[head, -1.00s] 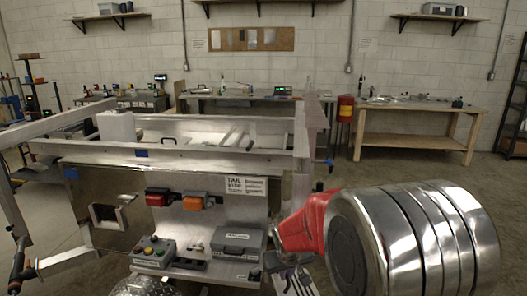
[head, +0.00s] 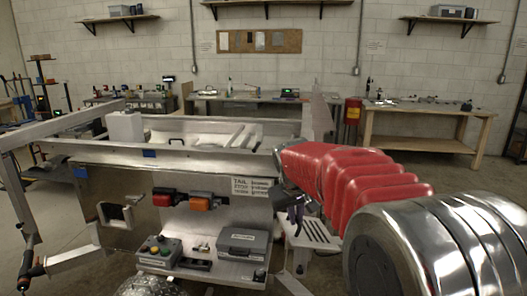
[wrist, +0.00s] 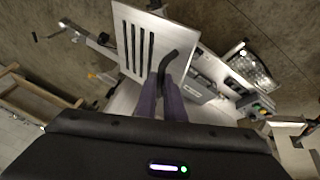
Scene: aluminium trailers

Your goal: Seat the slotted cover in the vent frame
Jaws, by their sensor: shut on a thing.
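The slotted cover (wrist: 133,37) is a pale flat plate with several dark parallel slots and a bent black handle (wrist: 178,58). My gripper (wrist: 165,82) has purple fingers closed on that handle, with the plate beyond the fingertips. In the head view, my gripper (head: 297,214) holds the cover (head: 314,237) to the right of the trailer's tail panel, partly hidden by my red arm. The vent frame (head: 103,214) appears to be the pale square frame around an opening at the left of the tail panel, well apart from the cover.
A grey case (head: 242,244) and a button box (head: 160,251) sit on the trailer's rear shelf, between cover and frame. Red and orange lamps (head: 201,201) stick out above them. A metal rail (head: 60,267) juts out at lower left.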

